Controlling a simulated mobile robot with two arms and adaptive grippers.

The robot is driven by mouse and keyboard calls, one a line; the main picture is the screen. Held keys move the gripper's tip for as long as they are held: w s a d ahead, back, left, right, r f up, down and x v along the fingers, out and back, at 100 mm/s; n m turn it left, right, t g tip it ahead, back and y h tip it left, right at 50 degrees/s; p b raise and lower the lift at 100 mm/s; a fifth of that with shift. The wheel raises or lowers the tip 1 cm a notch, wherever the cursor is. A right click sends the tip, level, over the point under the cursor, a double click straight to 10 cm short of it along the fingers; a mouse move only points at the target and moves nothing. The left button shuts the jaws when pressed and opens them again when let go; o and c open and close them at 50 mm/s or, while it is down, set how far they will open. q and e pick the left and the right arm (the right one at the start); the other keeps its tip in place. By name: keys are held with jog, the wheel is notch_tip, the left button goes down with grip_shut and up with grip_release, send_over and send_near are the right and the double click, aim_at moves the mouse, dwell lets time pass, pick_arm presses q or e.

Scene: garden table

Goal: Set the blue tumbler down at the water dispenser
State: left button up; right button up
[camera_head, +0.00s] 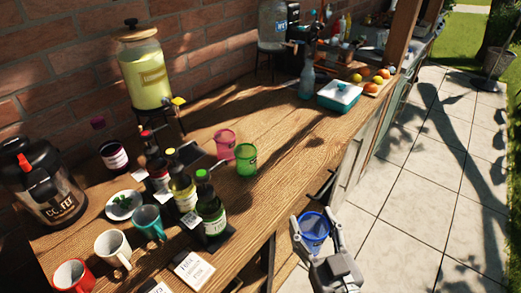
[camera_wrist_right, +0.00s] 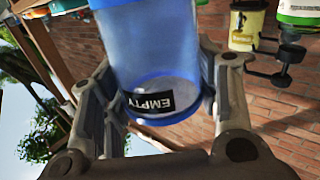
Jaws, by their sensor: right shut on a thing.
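My right gripper (camera_head: 317,222) is shut on the blue tumbler (camera_head: 314,233), one finger on each side. It holds the tumbler off the table's front edge, above the paved floor. In the right wrist view the blue tumbler (camera_wrist_right: 158,45) is translucent, with a black "EMPTY" label near one end, between the fingers of the right gripper (camera_wrist_right: 165,95). A large clear bluish bottle (camera_head: 273,25) on a dark stand at the back of the table looks like the water dispenser; its lower part is partly hard to make out. My left gripper is out of view.
A yellow drink dispenser (camera_head: 146,78) stands by the wall. Pink (camera_head: 225,143) and green (camera_head: 246,160) tumblers, several bottles, mugs and a coffee urn (camera_head: 40,185) crowd the near table. A blue bottle (camera_head: 306,80) and teal box (camera_head: 339,96) stand further back. The middle table is clear.

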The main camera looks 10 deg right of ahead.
jog(key=w+a+r+n+g+y, duration=0.1)
jog(key=w+a+r+n+y, duration=0.3)
jog(key=w+r, duration=0.4)
jog(key=shift+w+a+r+y, duration=0.15)
jog(key=shift+a+r+y, duration=0.6)
jog(key=shift+r+y, duration=0.35)
jog(key=shift+r, duration=0.1)
